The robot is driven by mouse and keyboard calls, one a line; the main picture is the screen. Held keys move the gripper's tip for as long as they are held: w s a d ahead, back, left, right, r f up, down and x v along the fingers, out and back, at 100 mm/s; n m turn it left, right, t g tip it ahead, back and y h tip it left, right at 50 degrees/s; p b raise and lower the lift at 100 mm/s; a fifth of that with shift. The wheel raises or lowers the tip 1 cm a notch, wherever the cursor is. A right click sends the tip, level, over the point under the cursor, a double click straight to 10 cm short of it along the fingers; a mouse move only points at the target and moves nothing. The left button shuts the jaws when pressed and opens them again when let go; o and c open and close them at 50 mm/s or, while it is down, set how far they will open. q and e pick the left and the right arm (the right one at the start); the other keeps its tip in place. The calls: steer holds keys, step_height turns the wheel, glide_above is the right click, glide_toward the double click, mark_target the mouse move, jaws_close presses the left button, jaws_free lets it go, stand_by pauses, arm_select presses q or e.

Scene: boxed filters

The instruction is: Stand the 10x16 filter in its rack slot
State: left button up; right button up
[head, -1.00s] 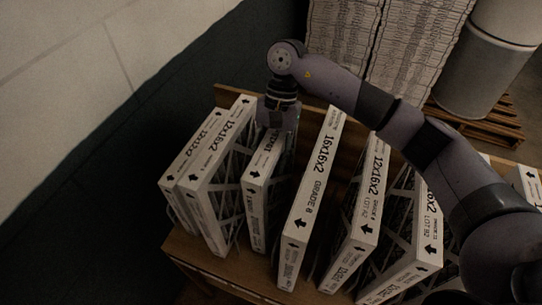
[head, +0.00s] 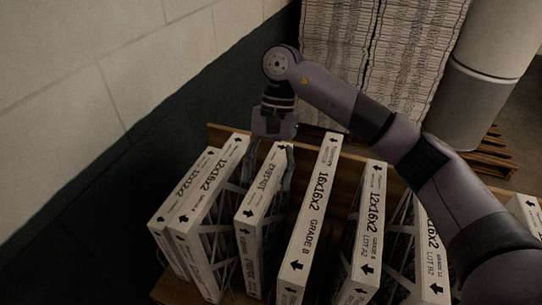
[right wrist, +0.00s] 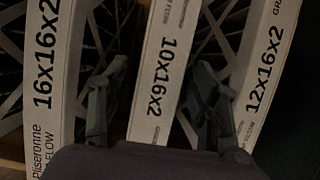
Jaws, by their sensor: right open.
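The 10x16 filter (head: 262,205) is a white-edged box with a dark pleated core. It stands in the wooden rack (head: 218,134) between a 12x16x2 filter and a 16x16x2 filter, with gaps on both sides. Its label reads 10x16x2 in the right wrist view (right wrist: 160,75). My right gripper (head: 275,142) is open at the filter's upper back end. In the right wrist view its fingers (right wrist: 163,85) are on either side of the filter's edge, with visible gaps. The filter's foot in its slot is hidden. My left gripper is not in view.
The 16x16x2 filter (head: 312,215) stands close right; the 12x16x2 filter (head: 207,180) stands close left, beside another filter. More filters (head: 368,225) stand farther right. A wall rises left. Stacked sheets (head: 385,70) and drums (head: 480,85) are behind.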

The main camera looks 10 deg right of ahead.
steer(key=shift+b+v, duration=0.3)
steer(key=shift+v, duration=2.9)
